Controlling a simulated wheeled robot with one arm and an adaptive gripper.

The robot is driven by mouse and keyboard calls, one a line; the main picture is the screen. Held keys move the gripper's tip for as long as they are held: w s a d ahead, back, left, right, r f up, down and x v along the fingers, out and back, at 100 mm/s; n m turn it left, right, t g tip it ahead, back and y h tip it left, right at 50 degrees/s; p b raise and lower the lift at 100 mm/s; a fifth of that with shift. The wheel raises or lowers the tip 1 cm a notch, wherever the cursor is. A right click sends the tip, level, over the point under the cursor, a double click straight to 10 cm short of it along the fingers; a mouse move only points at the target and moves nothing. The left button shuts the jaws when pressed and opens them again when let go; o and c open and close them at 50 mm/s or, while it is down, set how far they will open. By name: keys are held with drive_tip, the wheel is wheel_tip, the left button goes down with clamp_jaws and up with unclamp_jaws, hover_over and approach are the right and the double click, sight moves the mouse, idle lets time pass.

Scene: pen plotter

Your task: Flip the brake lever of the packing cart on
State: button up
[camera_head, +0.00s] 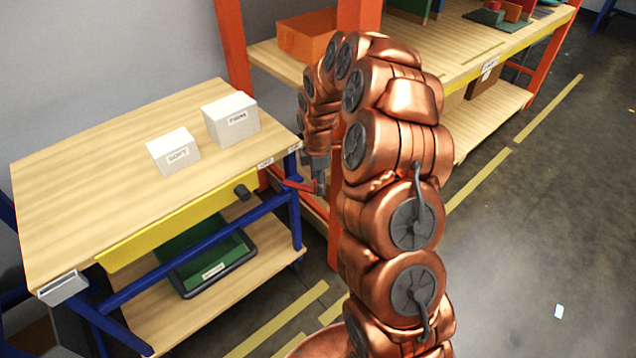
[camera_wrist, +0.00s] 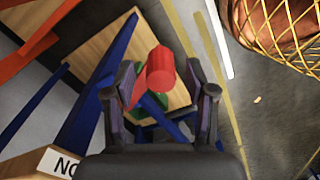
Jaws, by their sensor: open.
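The cart (camera_head: 85,165) has a wooden top, a blue frame and a yellow front rail, and stands on the left in the head view. A red lever (camera_head: 297,185) sticks out by its right front corner. In the wrist view the lever's red round end (camera_wrist: 160,68) shows between the two fingers. My gripper (camera_head: 319,182) is beside that corner, partly hidden by my copper arm. In the wrist view my gripper (camera_wrist: 161,85) is open, with one finger on each side of the red end. I cannot tell whether either finger touches it.
Two white labelled boxes (camera_head: 231,118) stand on the cart top. A green tray with a dark rim (camera_head: 213,265) sits on the lower shelf. An orange-framed shelf unit (camera_head: 233,45) stands close behind. The floor at the right (camera_head: 540,220) is mostly clear. A yellow wire basket (camera_wrist: 285,35) shows in the wrist view.

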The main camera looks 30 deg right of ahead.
wheel_tip(320, 180, up, 11)
idle(0.4)
idle(0.5)
drive_tip(key=s+a+r+m+p, duration=0.3)
drive_tip(key=s+a+r, duration=0.4)
drive_tip(key=r, duration=0.1)
drive_tip(key=s+a+r+m+p, duration=0.2)
drive_tip(key=s+r+m, duration=0.1)
drive_tip(key=s, duration=0.7)
drive_tip(key=s+a+r+m+g+p, duration=0.1)
drive_tip(key=s+m, duration=0.4)
drive_tip(key=s, duration=0.5)
drive_tip(key=s+a+r+m+p, duration=0.3)
drive_tip(key=s+r, duration=0.3)
drive_tip(key=s, duration=0.4)
drive_tip(key=shift+a+m+g+p, duration=0.15)
drive_tip(key=shift+m+g+p, duration=0.25)
drive_tip(key=shift+m+p, duration=0.3)
